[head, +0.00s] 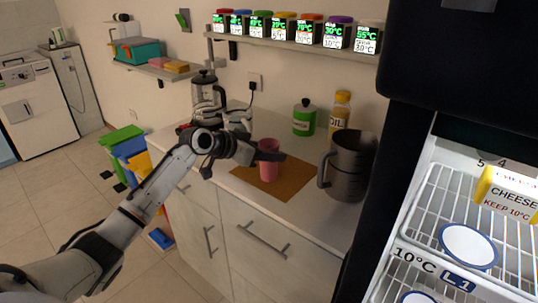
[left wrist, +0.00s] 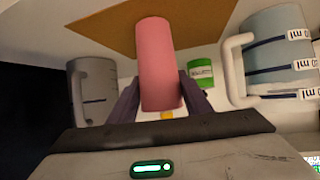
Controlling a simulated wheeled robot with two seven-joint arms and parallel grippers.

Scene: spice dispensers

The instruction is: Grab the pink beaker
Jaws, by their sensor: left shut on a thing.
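The pink beaker (head: 268,172) stands upright at the front part of a brown mat (head: 289,182) on the counter. In the left wrist view the beaker (left wrist: 158,62) sits between the dark fingers of my left gripper (left wrist: 160,100), and the gripper is shut on it. I cannot tell whether the beaker's base touches the mat. My right gripper is not in view.
A grey metal pitcher (head: 348,165) stands right of the mat, with a green canister (head: 304,118) and an oil bottle (head: 340,108) behind. An open fridge shelf (head: 425,215) is at right.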

